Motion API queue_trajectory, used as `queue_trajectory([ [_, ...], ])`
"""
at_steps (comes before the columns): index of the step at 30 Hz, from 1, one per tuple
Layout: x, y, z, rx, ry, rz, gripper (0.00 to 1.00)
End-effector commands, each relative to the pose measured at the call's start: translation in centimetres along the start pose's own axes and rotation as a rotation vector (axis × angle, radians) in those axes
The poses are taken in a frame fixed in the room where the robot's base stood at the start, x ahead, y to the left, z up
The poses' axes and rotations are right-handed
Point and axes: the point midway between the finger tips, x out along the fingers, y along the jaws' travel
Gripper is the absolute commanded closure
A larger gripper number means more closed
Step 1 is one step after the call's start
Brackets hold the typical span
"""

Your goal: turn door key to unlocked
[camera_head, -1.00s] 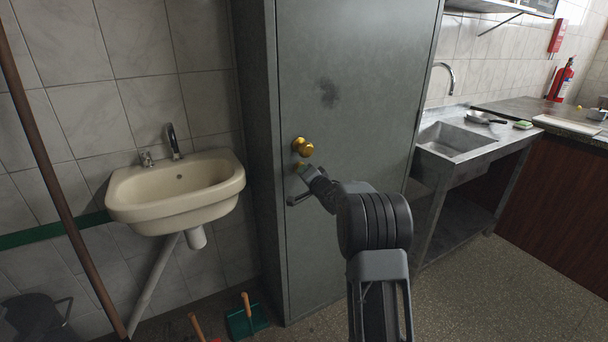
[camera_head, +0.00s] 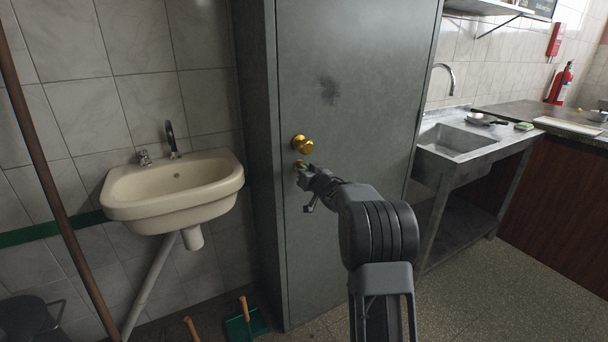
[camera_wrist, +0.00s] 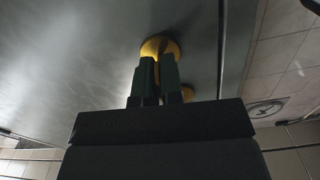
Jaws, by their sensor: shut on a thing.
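The grey metal door (camera_head: 350,110) stands shut and upright in the middle of the head view. A round brass knob (camera_head: 303,144) sits near its left edge. Just below it is a smaller brass lock piece (camera_head: 299,165), mostly hidden by my gripper (camera_head: 304,172). In the wrist view my gripper (camera_wrist: 157,78) has its two dark green fingers close together in front of a round brass piece (camera_wrist: 160,47). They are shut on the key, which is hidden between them. A second brass piece (camera_wrist: 187,92) shows partly behind the fingers.
A cream washbasin (camera_head: 172,190) hangs on the tiled wall at left. A metal sink (camera_head: 455,140) stands to the right of the door. A green dustpan (camera_head: 246,324) lies on the floor at the door's lower left. A brown pole (camera_head: 50,190) leans at far left.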

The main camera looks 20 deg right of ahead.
Motion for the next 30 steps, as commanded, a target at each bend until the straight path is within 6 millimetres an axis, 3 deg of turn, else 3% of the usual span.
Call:
queue_trajectory([
  [10,0.02,-0.05,-0.11,-0.130,0.003,-0.001,1.00],
  [27,0.02,-0.07,-0.19,-0.153,0.003,-0.001,1.00],
  [28,0.02,-0.07,-0.19,-0.153,0.003,-0.001,0.91],
  [30,0.02,-0.06,-0.18,-0.153,0.003,-0.001,0.84],
])
